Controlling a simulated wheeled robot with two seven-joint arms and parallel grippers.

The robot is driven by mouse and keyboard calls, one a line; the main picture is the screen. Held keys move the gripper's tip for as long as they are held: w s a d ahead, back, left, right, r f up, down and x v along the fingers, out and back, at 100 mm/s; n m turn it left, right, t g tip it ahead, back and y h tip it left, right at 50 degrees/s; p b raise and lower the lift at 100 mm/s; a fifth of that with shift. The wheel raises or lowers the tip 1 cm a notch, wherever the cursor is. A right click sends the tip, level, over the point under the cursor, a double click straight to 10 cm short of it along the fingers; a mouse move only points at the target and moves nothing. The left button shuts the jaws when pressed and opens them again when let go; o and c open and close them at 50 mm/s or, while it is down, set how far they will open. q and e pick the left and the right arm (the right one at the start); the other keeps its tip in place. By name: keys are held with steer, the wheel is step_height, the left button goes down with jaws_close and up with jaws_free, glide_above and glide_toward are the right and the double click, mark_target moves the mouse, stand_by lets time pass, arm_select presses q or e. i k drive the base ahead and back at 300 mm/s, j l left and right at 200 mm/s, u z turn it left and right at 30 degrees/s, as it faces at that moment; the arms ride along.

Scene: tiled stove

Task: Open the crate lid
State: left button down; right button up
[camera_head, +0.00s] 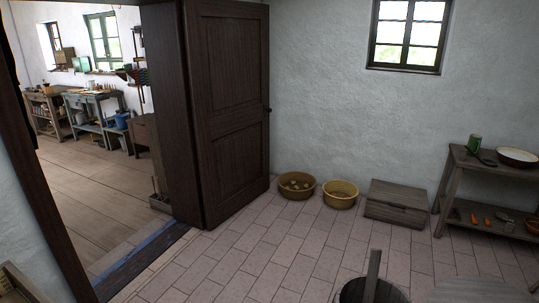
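A low grey wooden crate (396,212) stands on the tiled floor against the back wall. Its plank lid (400,194) lies flat on top and looks shut. It sits between a yellow tub and a wooden shelf table. Neither of my grippers shows in the head view.
A brown basket (297,185) with round items and a yellow tub (340,194) stand left of the crate. A wooden shelf table (453,190) is at right. A dark bucket (371,289) with an upright handle is in the foreground. An open door (233,110) stands left. Middle floor is clear.

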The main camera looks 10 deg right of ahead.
mark_target(389, 193)
steer(key=i, duration=2.15)
steer(key=i+l+z, duration=0.1)
steer(key=i+z, duration=0.25)
steer(key=i, duration=0.15)
steer(key=i+z, duration=0.4)
steer(key=i+j+z, duration=0.2)
steer(key=i+z, duration=0.15)
steer(key=i, duration=0.2)
steer(key=i+j+z, duration=0.35)
steer(key=i+l+z, duration=0.15)
steer(key=i+z, duration=0.25)
steer(key=i+l+z, duration=0.1)
steer(key=z, duration=0.3)
steer(key=i+j+z, duration=0.1)
steer(key=i+z, duration=0.3)
steer(key=i+j+z, duration=0.15)
steer(key=z, duration=0.25)
steer(key=i, duration=0.15)
